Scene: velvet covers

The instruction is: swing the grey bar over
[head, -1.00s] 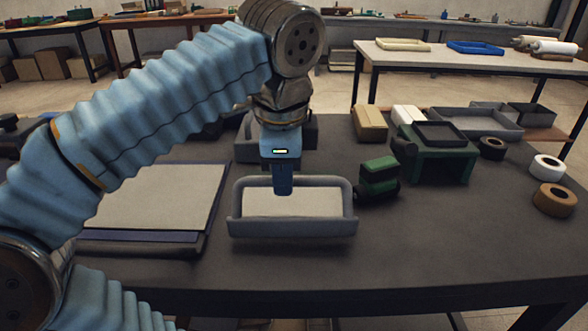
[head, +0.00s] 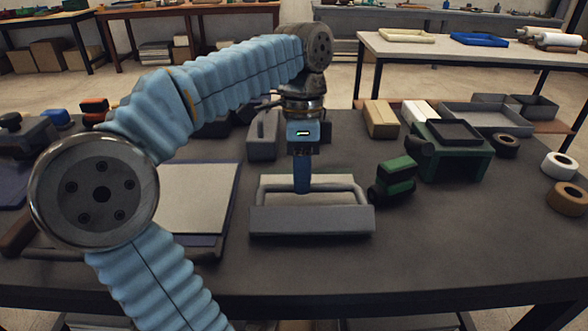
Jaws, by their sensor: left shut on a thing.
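A grey holder (head: 312,221) with a pale flat pad (head: 335,182) stands on the dark table, near the middle of the head view. A rounded grey bar (head: 335,191) on side arms spans it and crosses in front of part of the pad. My left gripper (head: 302,189) points down from above and is shut on the bar, left of its middle. The fingers hide the gripped stretch of the bar. My right gripper is not in view.
A green block (head: 393,180) stands close right of the holder, with a green stand (head: 455,165) beyond it. A pale board (head: 195,195) lies to the left. A grey block (head: 263,135) is behind. The table front right is clear.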

